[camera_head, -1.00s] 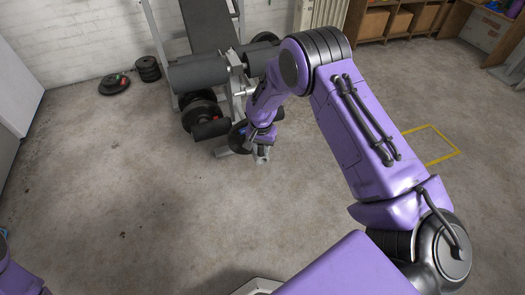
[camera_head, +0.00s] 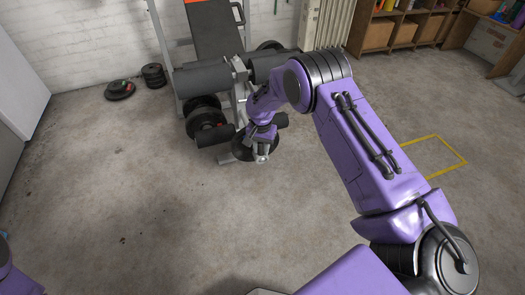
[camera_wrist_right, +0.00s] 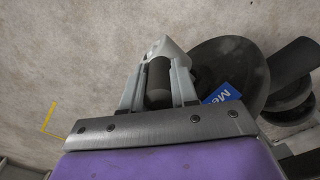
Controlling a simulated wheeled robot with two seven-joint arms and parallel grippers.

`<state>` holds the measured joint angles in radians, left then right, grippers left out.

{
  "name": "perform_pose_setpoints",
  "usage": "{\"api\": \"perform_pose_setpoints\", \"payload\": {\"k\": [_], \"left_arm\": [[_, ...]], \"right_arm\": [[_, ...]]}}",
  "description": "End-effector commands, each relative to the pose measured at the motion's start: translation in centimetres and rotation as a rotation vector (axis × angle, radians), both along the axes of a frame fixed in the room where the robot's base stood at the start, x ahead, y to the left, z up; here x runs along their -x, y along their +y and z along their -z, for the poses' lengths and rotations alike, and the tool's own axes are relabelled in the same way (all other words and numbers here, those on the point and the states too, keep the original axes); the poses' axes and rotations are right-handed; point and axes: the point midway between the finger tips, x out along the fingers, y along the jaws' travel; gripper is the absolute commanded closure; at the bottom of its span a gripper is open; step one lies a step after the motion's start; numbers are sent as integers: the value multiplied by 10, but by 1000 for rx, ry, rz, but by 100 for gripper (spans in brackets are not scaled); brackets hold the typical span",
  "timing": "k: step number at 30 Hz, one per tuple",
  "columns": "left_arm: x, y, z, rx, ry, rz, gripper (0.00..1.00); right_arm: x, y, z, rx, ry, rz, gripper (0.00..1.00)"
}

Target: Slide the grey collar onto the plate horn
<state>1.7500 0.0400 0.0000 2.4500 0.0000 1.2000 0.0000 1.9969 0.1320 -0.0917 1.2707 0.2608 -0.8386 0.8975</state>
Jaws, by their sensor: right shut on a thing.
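My right gripper (camera_head: 262,152) is low at the front of the weight bench, in front of a dark disc plate (camera_head: 242,150). In the right wrist view, its fingers (camera_wrist_right: 158,82) are shut on the light grey collar (camera_wrist_right: 166,46), with a dark cylinder between them. The dark plate (camera_wrist_right: 232,60) with a blue label shows right beside the fingers there. The plate horn cannot be made out; the gripper and plate seem to cover it. I cannot tell whether the collar touches it. My left gripper is out of view.
The weight bench (camera_head: 216,35) with black roller pads (camera_head: 202,77) stands around the gripper. More plates (camera_head: 206,122) sit at its left side. Loose plates (camera_head: 120,90) lie by the wall. A yellow floor outline (camera_head: 450,150) is at right. The floor at left is clear.

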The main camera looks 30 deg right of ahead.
Motion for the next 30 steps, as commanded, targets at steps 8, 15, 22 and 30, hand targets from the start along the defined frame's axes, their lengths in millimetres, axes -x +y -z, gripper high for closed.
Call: {"api": "perform_pose_setpoints", "payload": {"k": [8,15,22,30], "left_arm": [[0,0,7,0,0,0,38],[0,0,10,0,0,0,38],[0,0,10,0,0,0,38],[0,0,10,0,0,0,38]], "right_arm": [[-11,-3,1,0,-1,0,100],[-19,-5,0,1,-1,0,100],[-19,-5,-1,0,-1,0,100],[-19,-5,-1,1,-1,0,42]]}}
